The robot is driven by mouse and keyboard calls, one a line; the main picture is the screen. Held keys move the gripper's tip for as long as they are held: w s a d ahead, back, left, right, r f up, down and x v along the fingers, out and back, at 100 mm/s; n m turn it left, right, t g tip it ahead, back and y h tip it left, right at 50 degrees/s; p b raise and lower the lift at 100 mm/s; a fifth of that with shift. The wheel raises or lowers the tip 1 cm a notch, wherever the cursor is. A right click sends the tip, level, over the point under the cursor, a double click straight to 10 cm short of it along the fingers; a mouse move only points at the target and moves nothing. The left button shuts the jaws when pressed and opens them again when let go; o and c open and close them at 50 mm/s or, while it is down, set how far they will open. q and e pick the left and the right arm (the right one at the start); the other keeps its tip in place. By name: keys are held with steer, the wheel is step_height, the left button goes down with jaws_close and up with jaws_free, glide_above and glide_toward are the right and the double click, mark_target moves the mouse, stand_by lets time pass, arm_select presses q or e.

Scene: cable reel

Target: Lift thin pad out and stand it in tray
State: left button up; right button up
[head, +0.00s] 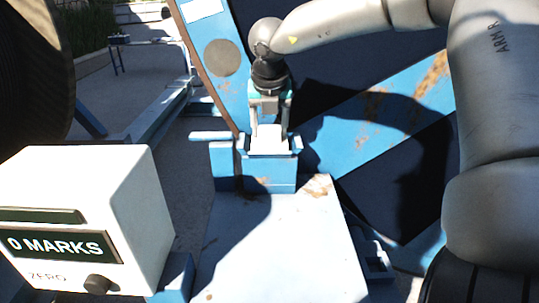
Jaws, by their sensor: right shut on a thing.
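My right gripper (268,128) points down at the blue bracket (268,174) at the far end of the pale bench. It is shut on a small pale piece (269,146), which looks like the thin pad. The piece sits low between the bracket's upright sides. I cannot tell whether it is clear of the bracket, and its lower part is hidden. A small blue open holder (376,262) at the bench's right side may be the tray; it looks empty. My left gripper is not in view.
A white box (95,205) reading "0 MARKS", with a dark knob, stands at the left front. The bench top (275,250) is bare. A dark round drum (35,70) is at far left.

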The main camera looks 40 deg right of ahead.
jaws_close()
steer(key=shift+w+r, duration=0.1)
steer(key=shift+r, duration=0.05)
step_height(320, 180, up, 12)
steer(key=b, duration=0.1)
steer(key=s+a+b, duration=0.6)
steer(key=s+a, duration=0.5)
steer(key=s, duration=0.3)
steer(key=shift+a, duration=0.3)
